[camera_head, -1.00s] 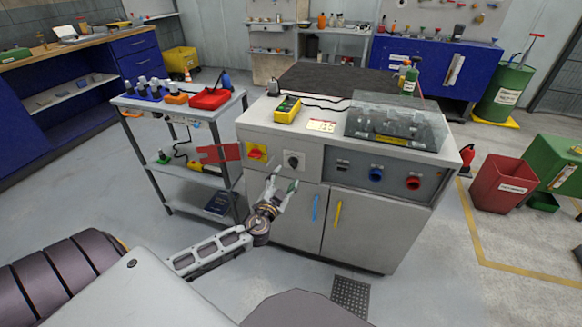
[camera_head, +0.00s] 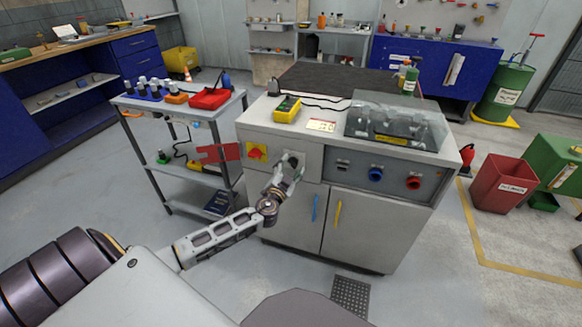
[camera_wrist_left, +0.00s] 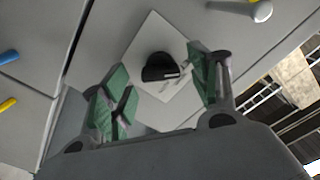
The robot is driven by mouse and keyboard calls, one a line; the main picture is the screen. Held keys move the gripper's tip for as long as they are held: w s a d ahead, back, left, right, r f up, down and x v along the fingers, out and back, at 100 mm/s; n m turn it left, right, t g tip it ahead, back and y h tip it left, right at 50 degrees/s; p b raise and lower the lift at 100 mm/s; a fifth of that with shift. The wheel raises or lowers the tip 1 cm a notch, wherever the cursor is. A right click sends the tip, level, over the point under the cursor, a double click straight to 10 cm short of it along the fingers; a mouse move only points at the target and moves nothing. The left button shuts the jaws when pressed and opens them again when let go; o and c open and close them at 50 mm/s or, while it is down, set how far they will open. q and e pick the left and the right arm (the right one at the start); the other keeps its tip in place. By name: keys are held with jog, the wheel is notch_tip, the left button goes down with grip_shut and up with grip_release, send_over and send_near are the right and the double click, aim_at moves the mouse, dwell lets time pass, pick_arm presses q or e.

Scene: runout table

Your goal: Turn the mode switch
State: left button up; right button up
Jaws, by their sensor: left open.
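The mode switch is a black knob on a pale square plate on the front of the grey cabinet. In the head view the plate (camera_head: 291,157) shows behind my fingers and the knob is mostly hidden. In the left wrist view the knob (camera_wrist_left: 159,67) is clear. My left gripper (camera_head: 286,171) is open in front of the switch and empty. In the wrist view its green-padded fingers (camera_wrist_left: 160,84) stand one on each side of the knob. I cannot tell whether either finger touches it. My right gripper is not in view.
A red-and-yellow rotary switch (camera_head: 256,152) sits left of the mode switch. Blue (camera_head: 314,207) and yellow (camera_head: 337,213) door handles are below. Blue (camera_head: 376,174) and red (camera_head: 413,182) knobs are to the right. A trolley (camera_head: 150,108) stands left of the cabinet.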

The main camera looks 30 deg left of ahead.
pick_arm(q)
jog(key=shift+w+a, duration=0.1)
jog(key=shift+w, duration=0.45)
jog(key=c, duration=1)
jog(key=shift+c, duration=0.2)
